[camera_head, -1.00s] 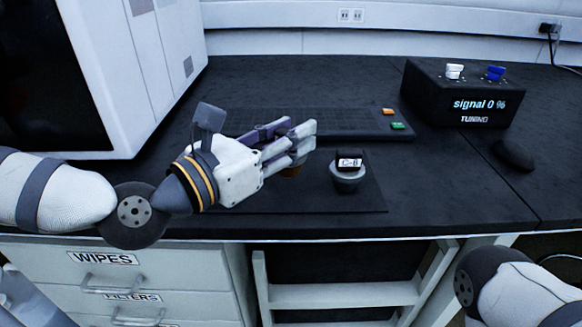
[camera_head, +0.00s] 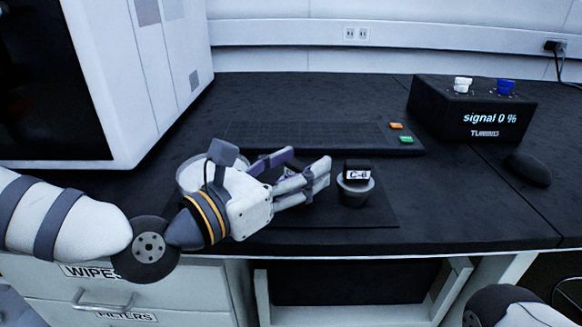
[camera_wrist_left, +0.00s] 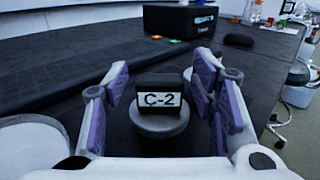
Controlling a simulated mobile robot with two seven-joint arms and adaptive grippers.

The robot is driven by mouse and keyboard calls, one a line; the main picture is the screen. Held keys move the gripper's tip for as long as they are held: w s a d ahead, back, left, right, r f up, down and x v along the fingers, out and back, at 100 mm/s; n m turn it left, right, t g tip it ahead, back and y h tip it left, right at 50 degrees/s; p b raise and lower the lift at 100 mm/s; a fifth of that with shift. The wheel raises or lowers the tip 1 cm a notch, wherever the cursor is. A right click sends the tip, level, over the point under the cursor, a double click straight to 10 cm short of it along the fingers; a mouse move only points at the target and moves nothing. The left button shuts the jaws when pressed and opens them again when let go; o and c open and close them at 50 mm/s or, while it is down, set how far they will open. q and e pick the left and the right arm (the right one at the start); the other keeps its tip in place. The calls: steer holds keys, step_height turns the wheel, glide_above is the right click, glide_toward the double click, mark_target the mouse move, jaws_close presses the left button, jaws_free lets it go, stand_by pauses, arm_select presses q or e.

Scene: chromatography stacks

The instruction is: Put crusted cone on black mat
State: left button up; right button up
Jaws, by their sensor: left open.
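A grey cone-shaped cup with a black block labelled C-6 (camera_head: 356,184) stands upright on the black mat (camera_head: 345,216) in the head view. My left gripper (camera_head: 309,164) is open just left of it, apart from it, low over the mat. In the left wrist view a round grey piece with a black block labelled C-2 (camera_wrist_left: 160,98) shows between the spread fingers (camera_wrist_left: 163,72). I cannot tell whether it is the same piece as C-6. No crust is clear on either. My right gripper is out of view.
A pale round dish (camera_head: 188,172) is partly hidden behind my left wrist. A flat dark panel with orange and green buttons (camera_head: 310,138) lies behind the mat. A black signal box (camera_head: 475,112) and a dark mouse-like object (camera_head: 528,168) are at the right.

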arm_select(q)
steer(key=shift+s+a+r, duration=0.15)
steer(key=shift+r, duration=0.1)
steer(key=v, duration=1.1)
steer(key=shift+s+a, duration=0.15)
steer(key=shift+s, duration=0.1)
